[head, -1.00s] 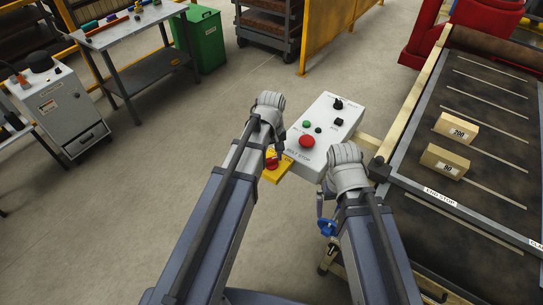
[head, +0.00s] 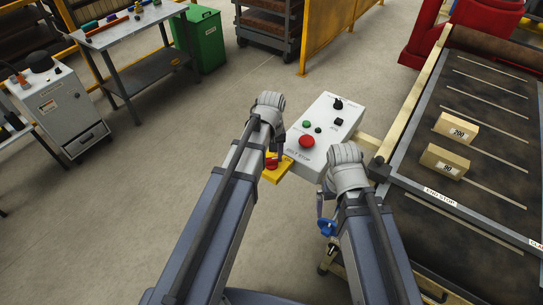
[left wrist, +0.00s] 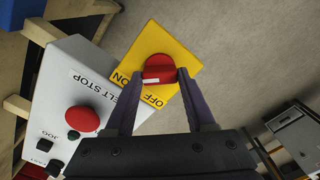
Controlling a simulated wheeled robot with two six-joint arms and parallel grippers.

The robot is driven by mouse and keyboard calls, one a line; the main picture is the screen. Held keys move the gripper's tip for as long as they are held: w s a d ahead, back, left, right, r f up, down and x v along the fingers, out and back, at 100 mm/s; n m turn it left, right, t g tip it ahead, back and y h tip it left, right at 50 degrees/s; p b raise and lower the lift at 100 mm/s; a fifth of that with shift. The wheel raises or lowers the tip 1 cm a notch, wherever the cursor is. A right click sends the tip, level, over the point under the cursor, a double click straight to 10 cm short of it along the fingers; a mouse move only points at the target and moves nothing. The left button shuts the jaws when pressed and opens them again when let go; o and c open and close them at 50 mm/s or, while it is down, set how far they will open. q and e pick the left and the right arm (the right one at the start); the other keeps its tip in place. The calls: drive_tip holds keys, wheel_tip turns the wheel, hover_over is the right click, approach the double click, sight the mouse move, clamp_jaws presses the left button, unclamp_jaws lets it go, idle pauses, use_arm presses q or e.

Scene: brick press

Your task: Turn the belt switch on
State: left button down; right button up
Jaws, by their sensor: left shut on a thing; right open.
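The belt switch is a yellow plate (head: 284,172) with a red knob (head: 271,161), at the near left side of a grey control box (head: 318,152). In the left wrist view the plate (left wrist: 188,52) reads ON and OFF, and the red knob (left wrist: 157,67) stands between my fingers. My left gripper (left wrist: 160,77) is shut on this knob; it also shows in the head view (head: 275,153).
The box carries a red BELT STOP button (head: 307,141), a green button (head: 306,124) and black controls, close to my left gripper. A roller-like table (head: 411,140) with two tan bricks (head: 445,161) stands at the right.

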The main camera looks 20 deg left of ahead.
sight(271, 159)
use_arm(q)
drive_tip(key=shift+c, duration=1.2)
unclamp_jaws()
wheel_tip(271, 159, up, 8)
drive_tip(key=p, duration=0.8)
drive_tip(key=shift+f, duration=0.1)
drive_tip(key=shift+f, duration=0.1)
wheel_tip(271, 159, down, 8)
drive_tip(key=b, duration=0.8)
drive_tip(key=shift+r, duration=0.3)
